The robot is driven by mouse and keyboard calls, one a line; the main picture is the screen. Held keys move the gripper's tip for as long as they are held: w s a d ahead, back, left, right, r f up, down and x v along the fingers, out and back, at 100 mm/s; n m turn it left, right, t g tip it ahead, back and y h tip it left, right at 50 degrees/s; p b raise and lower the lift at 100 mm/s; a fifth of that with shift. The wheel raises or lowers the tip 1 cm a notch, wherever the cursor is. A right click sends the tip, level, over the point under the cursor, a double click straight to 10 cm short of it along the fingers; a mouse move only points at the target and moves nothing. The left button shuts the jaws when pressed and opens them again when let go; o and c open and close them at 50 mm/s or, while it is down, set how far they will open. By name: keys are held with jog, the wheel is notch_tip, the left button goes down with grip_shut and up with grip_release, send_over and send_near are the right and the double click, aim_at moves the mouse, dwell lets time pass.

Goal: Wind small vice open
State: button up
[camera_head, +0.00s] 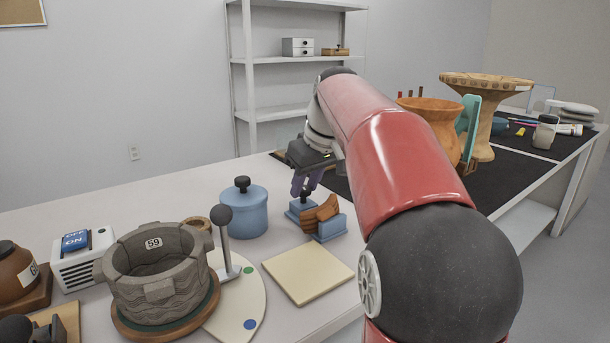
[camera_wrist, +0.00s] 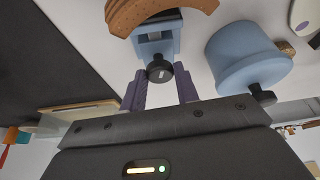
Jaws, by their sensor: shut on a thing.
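The small blue vice (camera_head: 331,229) stands on the white table, with a brown curved sherd (camera_head: 320,213) at its jaws. The wrist view shows the vice (camera_wrist: 170,42) with the sherd (camera_wrist: 150,12) at the top of the picture. The vice's black knob (camera_wrist: 159,70) sits between my purple fingertips. My gripper (camera_head: 305,184) reaches down to the vice's far end, and its fingers (camera_wrist: 160,86) are shut on the knob. The exact contact is partly hidden in the head view.
A blue lidded jar (camera_head: 242,212) stands close left of the vice. A cream square board (camera_head: 307,270) lies in front. A grey pot marked 59 (camera_head: 160,285) and a grey-knobbed lever (camera_head: 225,240) are further left. A large terracotta pot (camera_head: 437,118) stands behind my arm.

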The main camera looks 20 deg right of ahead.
jog(key=shift+w+d+r+n+y+p, duration=0.1)
jog(key=shift+n+y+p, duration=0.6)
jog(key=shift+n, duration=0.8)
jog(key=o, duration=1)
jog(key=shift+c, duration=0.2)
jog(key=p+v, duration=0.1)
jog(key=v, duration=0.6)
jog(key=shift+r+p, duration=0.3)
jog(key=shift+r, duration=0.05)
jog(key=shift+d, duration=0.1)
